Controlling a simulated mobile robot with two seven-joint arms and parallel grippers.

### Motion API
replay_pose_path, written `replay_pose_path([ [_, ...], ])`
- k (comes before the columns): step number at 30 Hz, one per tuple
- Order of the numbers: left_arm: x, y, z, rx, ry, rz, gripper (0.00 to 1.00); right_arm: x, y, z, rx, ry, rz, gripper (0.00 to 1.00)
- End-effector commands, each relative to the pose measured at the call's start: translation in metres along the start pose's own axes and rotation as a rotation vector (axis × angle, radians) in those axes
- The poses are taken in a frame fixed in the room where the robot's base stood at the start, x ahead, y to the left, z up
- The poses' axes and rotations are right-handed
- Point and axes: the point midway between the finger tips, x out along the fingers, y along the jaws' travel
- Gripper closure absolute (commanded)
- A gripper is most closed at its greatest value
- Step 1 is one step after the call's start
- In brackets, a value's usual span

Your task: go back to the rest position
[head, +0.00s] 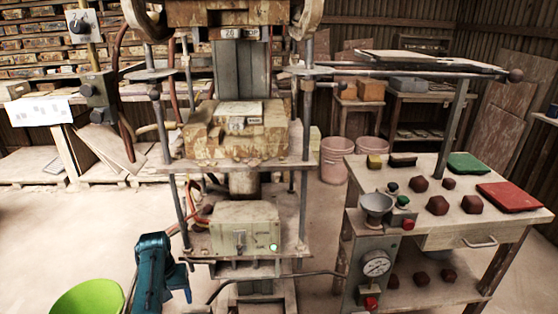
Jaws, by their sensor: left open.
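My left gripper (186,279) is low in the head view, left of the middle, at the end of a blue arm link. It is open, and I see nothing held in it. It shows in front of the lower left side of the tile press (245,232); I cannot tell the gap between them. My right gripper is not in view.
A bright green round container (87,298) is at the bottom left. Open floor lies left of the press.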

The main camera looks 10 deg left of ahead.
Motion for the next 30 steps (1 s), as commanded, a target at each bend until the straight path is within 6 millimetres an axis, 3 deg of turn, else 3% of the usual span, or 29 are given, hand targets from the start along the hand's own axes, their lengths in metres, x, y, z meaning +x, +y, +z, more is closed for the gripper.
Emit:
replay_pose_path([
  [8, 0.019, -0.025, 0.014, 0.119, 0.218, -0.136, 0.3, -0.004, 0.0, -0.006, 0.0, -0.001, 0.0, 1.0],
  [11, 0.024, -0.018, 0.03, 0.251, 0.382, -0.174, 0.3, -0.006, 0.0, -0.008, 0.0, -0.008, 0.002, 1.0],
  [14, 0.024, 0.008, 0.061, 0.397, 0.532, -0.149, 0.3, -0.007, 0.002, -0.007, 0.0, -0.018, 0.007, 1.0],
  [17, 0.018, 0.046, 0.108, 0.533, 0.661, -0.058, 0.3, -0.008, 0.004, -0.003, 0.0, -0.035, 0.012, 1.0],
  [21, -0.004, 0.101, 0.187, 0.657, 0.796, 0.137, 0.3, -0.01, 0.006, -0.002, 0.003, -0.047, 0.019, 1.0],
  [24, -0.024, 0.128, 0.232, 0.687, 0.852, 0.262, 0.3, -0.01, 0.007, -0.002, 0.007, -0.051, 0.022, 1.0],
  [27, -0.04, 0.143, 0.262, 0.693, 0.886, 0.349, 0.3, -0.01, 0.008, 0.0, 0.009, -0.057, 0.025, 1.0],
  [30, -0.05, 0.151, 0.277, 0.69, 0.902, 0.396, 0.3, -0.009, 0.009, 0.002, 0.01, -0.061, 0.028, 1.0],
])
